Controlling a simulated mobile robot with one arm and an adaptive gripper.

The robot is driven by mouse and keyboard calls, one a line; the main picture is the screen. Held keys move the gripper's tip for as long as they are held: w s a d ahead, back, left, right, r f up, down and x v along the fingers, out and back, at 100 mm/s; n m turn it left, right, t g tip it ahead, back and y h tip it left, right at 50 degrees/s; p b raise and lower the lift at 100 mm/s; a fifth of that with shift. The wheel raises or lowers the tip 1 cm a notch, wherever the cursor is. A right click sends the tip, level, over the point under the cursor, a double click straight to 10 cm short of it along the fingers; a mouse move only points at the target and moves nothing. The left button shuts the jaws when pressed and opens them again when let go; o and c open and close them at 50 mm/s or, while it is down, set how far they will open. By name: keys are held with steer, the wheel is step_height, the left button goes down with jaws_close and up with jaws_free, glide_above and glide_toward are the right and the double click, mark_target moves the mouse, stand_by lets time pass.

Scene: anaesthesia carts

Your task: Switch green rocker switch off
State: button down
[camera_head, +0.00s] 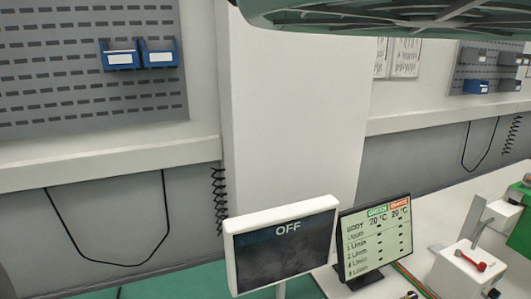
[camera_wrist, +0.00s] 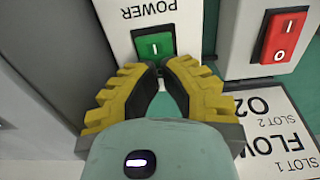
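The green rocker switch (camera_wrist: 153,44) sits in a white panel below the upside-down word POWER in the wrist view. An "I" mark shows on its face. My gripper (camera_wrist: 162,67) has yellow fingers with dark inner pads. Its fingertips are close together at the lower edge of the switch and hide part of that edge. Nothing is seen held between them. I cannot tell whether they touch the switch. The head view does not clearly show the switch or my gripper.
A red rocker switch (camera_wrist: 284,37) is to the right in the wrist view, above a label plate (camera_wrist: 277,125). In the head view, a monitor (camera_head: 283,250) reads OFF, beside a temperature display (camera_head: 375,238). A white box (camera_head: 470,270) with a red lever stands at right.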

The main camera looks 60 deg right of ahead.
steer(key=shift+r, duration=0.1)
steer(key=shift+r+p, duration=2.05)
steer(key=shift+r, duration=1.4)
